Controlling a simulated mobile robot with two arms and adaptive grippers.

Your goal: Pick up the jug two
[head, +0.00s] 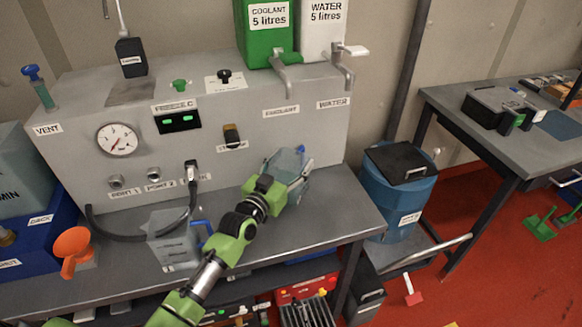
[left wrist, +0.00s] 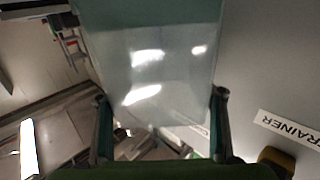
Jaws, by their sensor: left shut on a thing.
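A clear, grey-green jug (head: 287,162) is between the fingers of my left gripper (head: 288,176), in front of the panel under the coolant and water taps. In the left wrist view the jug (left wrist: 155,65) fills the middle, with the fingers of the left gripper (left wrist: 162,98) shut on its two sides. No label shows on it, so I cannot tell its number. A second clear jug (head: 172,247) with a blue handle stands on the bench to the left, beside my left arm. My right gripper is not in view.
The panel has a gauge (head: 118,140), a black hose (head: 140,235) and green coolant (head: 265,30) and white water (head: 322,28) tanks above. An orange funnel (head: 73,247) stands at the left. A blue drum (head: 397,198) stands right of the bench.

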